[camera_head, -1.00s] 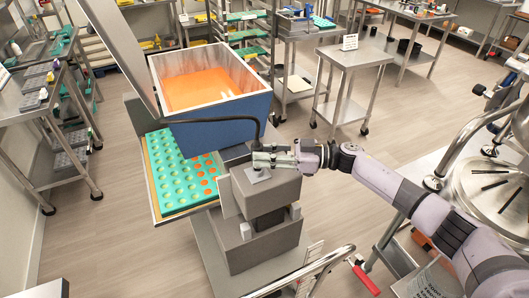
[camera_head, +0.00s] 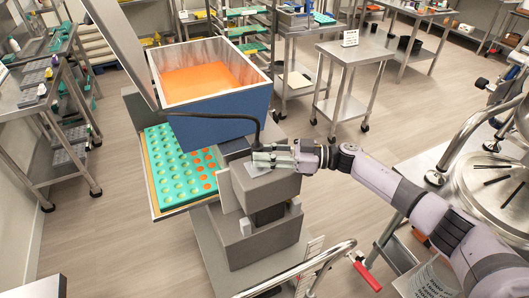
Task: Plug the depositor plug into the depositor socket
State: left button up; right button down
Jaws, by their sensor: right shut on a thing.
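The depositor has a blue hopper (camera_head: 225,118) with orange filling and a grey block housing (camera_head: 272,188) beside it. A black cable (camera_head: 222,116) arcs from the hopper side down to my right gripper (camera_head: 262,158). This gripper is shut at the cable's end, over the top of the housing. The depositor plug is mostly hidden between its fingers. A small pale plate (camera_head: 256,169), which may be the depositor socket, lies on the housing top just below the fingers. I cannot tell whether the plug touches it. My left gripper is not in view.
A green mould tray (camera_head: 170,172), partly filled with orange, lies under the hopper. A rail with a red handle (camera_head: 367,277) is in front. A round steel lid (camera_head: 500,185) is at right. Open floor lies between.

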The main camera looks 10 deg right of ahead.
jog(key=c, duration=1.2)
grip_release()
jog(key=v, duration=1.2)
jog(key=shift+s, duration=0.1)
